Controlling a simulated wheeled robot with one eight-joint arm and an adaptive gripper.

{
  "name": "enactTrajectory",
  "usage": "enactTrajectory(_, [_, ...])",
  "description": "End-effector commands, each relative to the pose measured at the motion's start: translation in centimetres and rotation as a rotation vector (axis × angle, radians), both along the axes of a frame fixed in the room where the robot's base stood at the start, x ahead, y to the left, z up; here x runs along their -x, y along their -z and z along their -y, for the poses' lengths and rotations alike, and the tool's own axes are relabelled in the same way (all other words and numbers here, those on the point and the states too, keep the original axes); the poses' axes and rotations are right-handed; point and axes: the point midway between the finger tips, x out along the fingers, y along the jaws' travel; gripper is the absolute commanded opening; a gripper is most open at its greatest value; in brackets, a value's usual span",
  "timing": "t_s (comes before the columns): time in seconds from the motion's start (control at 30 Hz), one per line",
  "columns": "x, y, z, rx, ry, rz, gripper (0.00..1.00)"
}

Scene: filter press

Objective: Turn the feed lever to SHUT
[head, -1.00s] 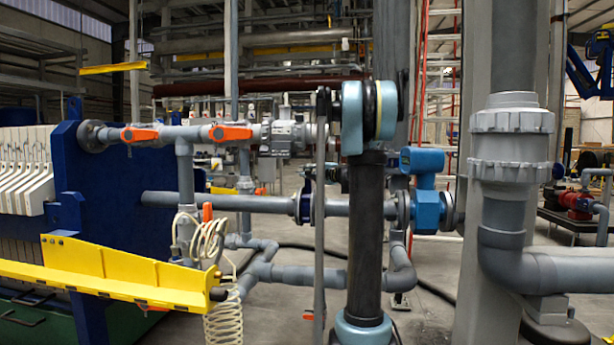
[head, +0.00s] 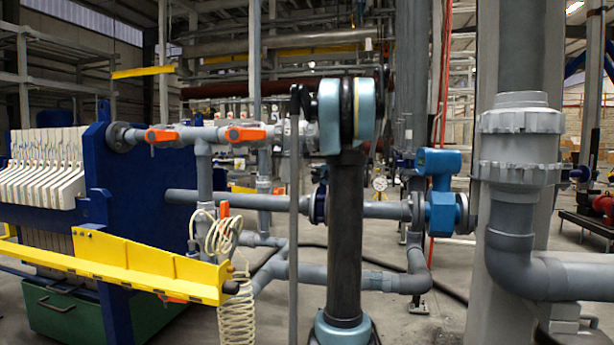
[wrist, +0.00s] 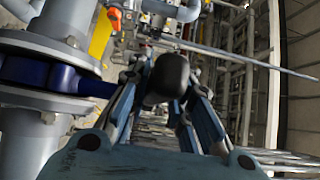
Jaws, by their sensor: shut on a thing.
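The feed valve is a dark blue body clamped between grey pipe flanges; it shows large at the left of the wrist view (wrist: 40,76). In the head view, only a sliver of what appears to be this valve (head: 319,203) shows beside my arm. Its feed lever (wrist: 95,87) runs right from the body and seems to end in a round black knob (wrist: 167,77). My gripper (wrist: 166,74) has its two fingers closed around the knob. In the head view my arm hides the gripper and the lever. No SHUT mark is readable.
Orange-handled valves (head: 245,134) sit on the upper pipe. A yellow bracket (head: 150,265) and a coiled hose (head: 235,310) stand at front left. A blue meter (head: 440,190) and a thick grey pipe (head: 515,200) are right of my arm. Floor shows between the pipes.

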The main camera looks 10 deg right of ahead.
Motion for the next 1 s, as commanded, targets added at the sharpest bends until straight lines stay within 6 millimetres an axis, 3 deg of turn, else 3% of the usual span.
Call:
enactTrajectory(0.3, [-0.1,0.1,-0.4,0.001,-0.007,-0.001,0.00])
enactTrajectory(0.33, [-0.1,0.1,-0.4,0.001,-0.007,-0.001,0.24])
enactTrajectory(0.4, [-0.1,0.1,-0.3,0.001,-0.007,-0.001,0.40])
enactTrajectory(0.77, [0.2,0.0,0.3,0.000,0.002,0.000,0.40])
enactTrajectory(1.0, [2.6,0.0,1.0,0.000,0.005,0.000,0.40])
